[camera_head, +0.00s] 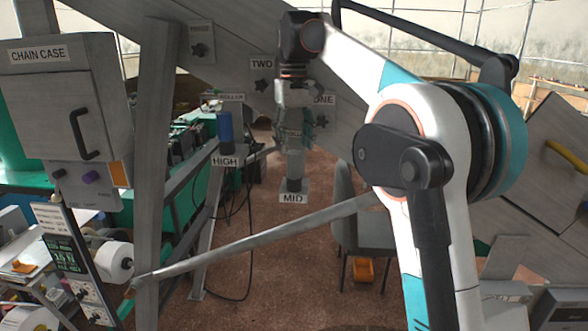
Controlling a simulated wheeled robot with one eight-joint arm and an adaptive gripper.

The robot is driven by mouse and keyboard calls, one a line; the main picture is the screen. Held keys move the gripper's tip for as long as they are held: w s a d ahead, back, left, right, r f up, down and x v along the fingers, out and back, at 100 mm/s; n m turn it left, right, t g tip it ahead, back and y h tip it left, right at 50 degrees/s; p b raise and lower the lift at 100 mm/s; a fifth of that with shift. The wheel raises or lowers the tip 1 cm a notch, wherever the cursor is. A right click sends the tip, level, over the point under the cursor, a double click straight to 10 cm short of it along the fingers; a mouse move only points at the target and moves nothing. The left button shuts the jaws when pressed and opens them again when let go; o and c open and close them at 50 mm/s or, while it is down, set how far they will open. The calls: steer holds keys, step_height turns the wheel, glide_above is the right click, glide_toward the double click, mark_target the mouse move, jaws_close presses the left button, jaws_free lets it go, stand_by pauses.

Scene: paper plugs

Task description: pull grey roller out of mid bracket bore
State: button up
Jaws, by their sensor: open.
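My gripper (293,145) points straight down above the bracket labelled MID (293,198), in the middle of the head view. The jaws are open. Below and between the fingers is a dark grey upright shape, which appears to be the grey roller (294,170), standing in the mid bracket. The fingers overlap its upper part in this view, and I cannot tell whether they touch it. The bore itself is hidden.
A blue roller (225,127) stands upright in the bracket labelled HIGH (225,160), left of my gripper. A grey chair (362,225) stands right of the mid bracket. A long grey bar (250,238) crosses in front. A chain case (65,105) is at the left.

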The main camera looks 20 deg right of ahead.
mark_target(294, 170)
steer(key=shift+f+b, duration=0.65)
steer(key=shift+f, duration=0.7)
steer(key=c, duration=1.2)
